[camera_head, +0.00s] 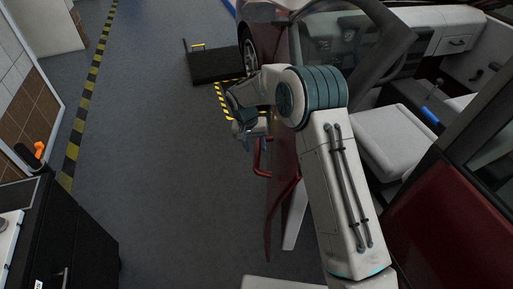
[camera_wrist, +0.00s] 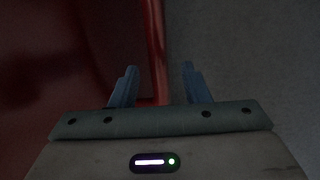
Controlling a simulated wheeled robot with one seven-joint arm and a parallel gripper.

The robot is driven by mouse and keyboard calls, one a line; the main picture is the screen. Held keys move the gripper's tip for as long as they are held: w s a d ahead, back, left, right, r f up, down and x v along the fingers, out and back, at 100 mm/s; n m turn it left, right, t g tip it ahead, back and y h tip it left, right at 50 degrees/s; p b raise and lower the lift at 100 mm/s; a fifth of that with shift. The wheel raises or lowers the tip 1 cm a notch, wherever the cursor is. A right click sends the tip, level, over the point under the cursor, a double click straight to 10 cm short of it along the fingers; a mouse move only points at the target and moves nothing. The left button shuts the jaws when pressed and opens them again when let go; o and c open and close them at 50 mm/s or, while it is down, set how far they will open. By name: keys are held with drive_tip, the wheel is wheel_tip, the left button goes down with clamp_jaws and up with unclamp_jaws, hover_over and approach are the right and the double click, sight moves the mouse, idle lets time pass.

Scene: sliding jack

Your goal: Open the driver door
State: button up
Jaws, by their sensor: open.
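The red driver door (camera_head: 283,202) of the car appears to stand partly open in the head view, its rear edge out to the left of the seat. A red bar handle (camera_head: 258,160) shows on its outer side, just below my gripper (camera_head: 252,134). In the wrist view, my gripper (camera_wrist: 160,66) is open. The red handle bar (camera_wrist: 154,45) runs upright between the fingers, nearer the left one. The door's dark red outer panel (camera_wrist: 60,60) fills the left side. My arm hides part of the door and its front side in the head view.
A light seat (camera_head: 396,140) shows inside the car. A dark box-like object (camera_head: 216,66) stands near the front wheel (camera_head: 248,50). A black cabinet (camera_head: 70,235) stands at the lower left. The grey floor (camera_head: 165,160) between cabinet and car is clear.

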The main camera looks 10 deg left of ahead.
wheel_tip(320, 180, up, 12)
drive_tip(key=a+b, duration=0.1)
drive_tip(key=a, duration=0.1)
drive_tip(key=shift+a, duration=0.15)
